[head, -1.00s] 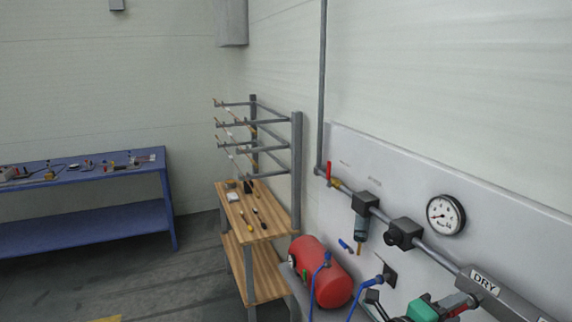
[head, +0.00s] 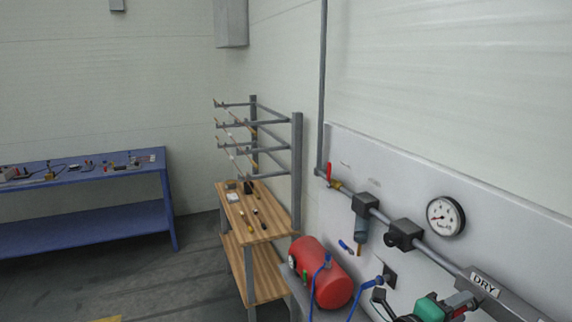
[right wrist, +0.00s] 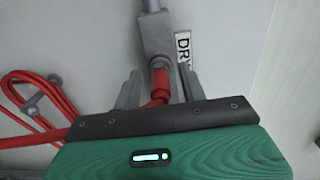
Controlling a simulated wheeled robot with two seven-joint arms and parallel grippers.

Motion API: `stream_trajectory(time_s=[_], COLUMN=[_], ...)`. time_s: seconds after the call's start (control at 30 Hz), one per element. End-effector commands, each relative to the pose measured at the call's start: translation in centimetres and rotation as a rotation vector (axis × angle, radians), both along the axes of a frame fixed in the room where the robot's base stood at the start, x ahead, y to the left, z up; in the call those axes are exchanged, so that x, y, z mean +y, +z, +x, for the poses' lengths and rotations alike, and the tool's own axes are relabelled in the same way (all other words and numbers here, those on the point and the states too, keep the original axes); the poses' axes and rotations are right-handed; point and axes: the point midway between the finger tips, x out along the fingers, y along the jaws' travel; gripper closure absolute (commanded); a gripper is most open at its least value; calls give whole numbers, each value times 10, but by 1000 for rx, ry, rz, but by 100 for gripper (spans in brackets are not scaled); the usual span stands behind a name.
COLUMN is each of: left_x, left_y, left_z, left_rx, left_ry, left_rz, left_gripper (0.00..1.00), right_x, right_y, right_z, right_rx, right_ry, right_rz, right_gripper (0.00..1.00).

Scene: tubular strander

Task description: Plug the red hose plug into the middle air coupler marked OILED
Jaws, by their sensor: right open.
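My right gripper (head: 462,303) is at the lower right of the head view, close to the pipe manifold with the DRY label. In the right wrist view its two grey fingers (right wrist: 159,90) are apart, one on each side of the red hose plug (right wrist: 159,88). The plug's upper end meets a reddish collar (right wrist: 158,64) below a grey block (right wrist: 153,35); I cannot tell whether it is seated there. The DRY label (right wrist: 184,48) is just right of that block. No OILED marking is readable. My left gripper is not in view.
The red hose (right wrist: 45,138) runs off left, with loops by a grey hook (right wrist: 35,103). On the wall panel are a gauge (head: 445,216) and regulators (head: 404,234). A red tank (head: 322,272) and wooden bench (head: 255,222) stand left.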

Motion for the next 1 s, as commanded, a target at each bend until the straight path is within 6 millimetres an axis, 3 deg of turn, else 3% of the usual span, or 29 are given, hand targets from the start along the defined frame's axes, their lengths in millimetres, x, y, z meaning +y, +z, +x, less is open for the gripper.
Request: stream_trajectory(time_s=[0.9, 1.0], left_x=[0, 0], left_y=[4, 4], left_z=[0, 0], left_rx=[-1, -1], left_ry=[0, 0], left_rz=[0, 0], left_gripper=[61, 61], right_x=[0, 0], right_y=[1, 1], right_z=[0, 0], right_rx=[0, 0], right_ry=[0, 0], right_rz=[-1, -1], right_gripper=[58, 76])
